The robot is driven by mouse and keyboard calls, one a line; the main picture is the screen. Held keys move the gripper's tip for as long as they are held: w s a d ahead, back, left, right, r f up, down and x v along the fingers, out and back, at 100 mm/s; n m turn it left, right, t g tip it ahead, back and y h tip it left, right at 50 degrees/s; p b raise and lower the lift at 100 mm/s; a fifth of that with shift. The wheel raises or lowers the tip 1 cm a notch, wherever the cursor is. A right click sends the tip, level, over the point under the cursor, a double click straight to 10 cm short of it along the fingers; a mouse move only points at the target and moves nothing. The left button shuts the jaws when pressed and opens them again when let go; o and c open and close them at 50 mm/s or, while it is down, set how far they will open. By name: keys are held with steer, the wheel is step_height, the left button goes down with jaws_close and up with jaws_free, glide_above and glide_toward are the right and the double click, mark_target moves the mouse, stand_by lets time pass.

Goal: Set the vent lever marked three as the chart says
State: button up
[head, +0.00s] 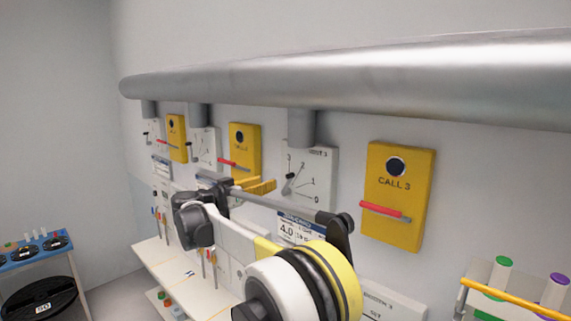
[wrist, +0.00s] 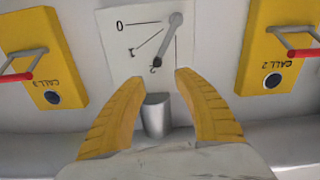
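The vent 3 plate (head: 322,172) is a white dial on the wall, marked 0 to 3, between two yellow call boxes. It shows upside down in the wrist view (wrist: 150,32). Its grey lever (wrist: 174,30) has a dark end and points toward the 2 mark; the 3 mark is not visible there. My gripper (wrist: 160,77) is open and empty, its yellow fingers spread in front of the plate, apart from the lever. In the head view my gripper (head: 255,186) is left of the plate. A card with a blue header (head: 287,230), reading 4.0, hangs below, partly hidden by my arm.
The yellow CALL 3 box (head: 394,231) with a red handle is right of the plate; the CALL 2 box (head: 245,142) is left. A thick metal duct (head: 350,87) runs above. A rack with bottles (head: 488,298) is at lower right.

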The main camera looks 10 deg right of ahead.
mark_target(286, 177)
steer(key=p+x, duration=0.3)
steer(key=x, duration=0.7)
steer(key=shift+d, duration=0.25)
steer(key=shift+s, duration=0.1)
jaws_close()
